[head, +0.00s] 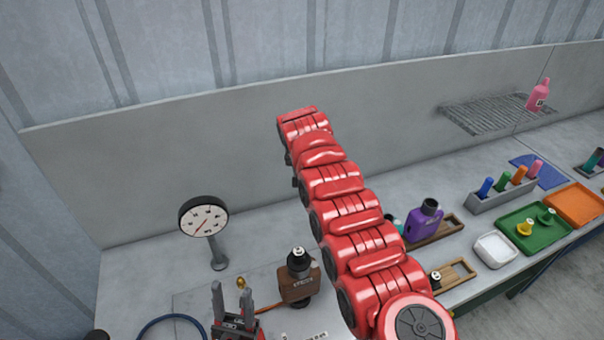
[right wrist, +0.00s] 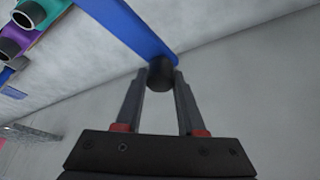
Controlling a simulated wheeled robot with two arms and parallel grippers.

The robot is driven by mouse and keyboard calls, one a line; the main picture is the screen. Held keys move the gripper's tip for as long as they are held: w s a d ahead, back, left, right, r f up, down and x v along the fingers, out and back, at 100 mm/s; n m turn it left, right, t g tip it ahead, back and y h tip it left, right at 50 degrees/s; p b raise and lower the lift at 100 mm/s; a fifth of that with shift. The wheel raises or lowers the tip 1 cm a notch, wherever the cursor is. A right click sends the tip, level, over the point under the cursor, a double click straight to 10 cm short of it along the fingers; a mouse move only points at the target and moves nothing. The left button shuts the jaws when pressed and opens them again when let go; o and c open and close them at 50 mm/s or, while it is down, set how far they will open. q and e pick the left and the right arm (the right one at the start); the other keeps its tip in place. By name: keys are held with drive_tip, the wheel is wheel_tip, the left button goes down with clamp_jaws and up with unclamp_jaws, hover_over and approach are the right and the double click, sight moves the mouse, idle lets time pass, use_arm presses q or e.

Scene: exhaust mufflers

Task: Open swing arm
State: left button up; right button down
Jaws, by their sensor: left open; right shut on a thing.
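The blue swing arm (right wrist: 140,32) crosses the right wrist view as a long bar and ends in a dark round knob (right wrist: 160,74). My right gripper (right wrist: 161,78) has its two fingers shut on this knob. The right gripper, bar and knob are not visible in the head view, where my red arm blocks the middle. My left gripper (head: 231,292) shows at the bottom of the head view, fingers up, apart and empty. It is to the left of a brown block with a black top (head: 299,275).
A round dial gauge (head: 204,217) stands on the bench at left. A purple bottle (head: 424,220), a white tray (head: 495,250), a green tray (head: 535,236) and an orange tray (head: 574,205) are at right. Teal and purple cylinders (right wrist: 17,45) show at the right wrist view's upper left.

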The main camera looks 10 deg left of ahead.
drive_tip(key=shift+d, duration=0.1)
drive_tip(key=shift+f, duration=0.1)
idle(0.4)
drive_tip(key=c, duration=0.5)
unclamp_jaws()
drive_tip(key=shift+r, duration=0.25)
drive_tip(key=shift+s+r+b, duration=0.15)
drive_tip(key=shift+r+b, duration=0.25)
drive_tip(key=shift+r, duration=0.15)
drive_tip(key=b+v, duration=0.6)
drive_tip(key=v, duration=1)
